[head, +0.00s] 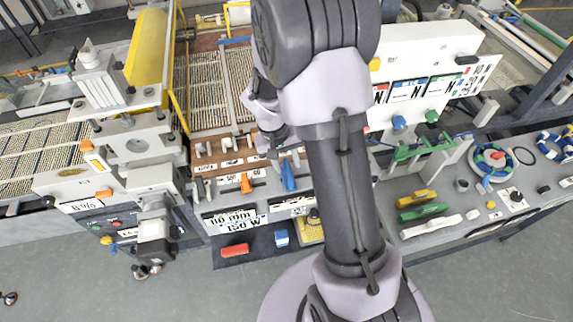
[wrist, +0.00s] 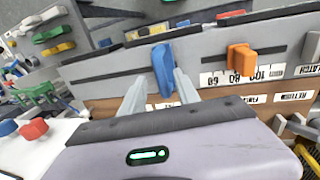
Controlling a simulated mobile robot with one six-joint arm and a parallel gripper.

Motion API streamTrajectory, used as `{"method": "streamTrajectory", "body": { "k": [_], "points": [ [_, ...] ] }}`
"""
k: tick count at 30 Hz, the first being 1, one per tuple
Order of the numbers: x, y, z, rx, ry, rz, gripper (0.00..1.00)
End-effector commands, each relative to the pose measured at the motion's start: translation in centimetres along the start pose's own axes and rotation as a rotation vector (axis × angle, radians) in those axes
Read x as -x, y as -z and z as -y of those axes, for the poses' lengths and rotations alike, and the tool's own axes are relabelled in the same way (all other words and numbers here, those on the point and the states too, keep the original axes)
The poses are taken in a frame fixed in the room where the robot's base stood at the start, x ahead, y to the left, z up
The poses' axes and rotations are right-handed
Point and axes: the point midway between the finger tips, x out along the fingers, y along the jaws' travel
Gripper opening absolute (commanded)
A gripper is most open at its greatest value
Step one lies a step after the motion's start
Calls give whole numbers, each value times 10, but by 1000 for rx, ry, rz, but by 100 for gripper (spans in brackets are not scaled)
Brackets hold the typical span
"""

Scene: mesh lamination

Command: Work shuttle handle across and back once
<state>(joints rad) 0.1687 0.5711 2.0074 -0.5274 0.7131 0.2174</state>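A blue upright handle (head: 288,175), likely the shuttle handle, stands on the grey front rail of the machine. In the wrist view the blue handle (wrist: 163,68) rises just ahead of my gripper (wrist: 160,88), between the lines of its two fingers. The fingers are apart, with gaps visible on both sides of the handle; I see no contact. In the head view my arm and wrist cover part of the machine, and the fingertips are hard to make out near the blue handle.
An orange handle (wrist: 241,60) sits on a numbered scale to the right in the wrist view; it also shows in the head view (head: 246,183). Colored tools (head: 423,211) lie at right.

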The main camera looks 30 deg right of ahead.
Motion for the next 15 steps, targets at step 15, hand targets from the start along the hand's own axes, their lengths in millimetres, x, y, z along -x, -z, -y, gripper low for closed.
{"method": "streamTrajectory", "body": {
  "k": [15],
  "points": [
    [-11,0,0,0,1,-1,16]
  ]
}}
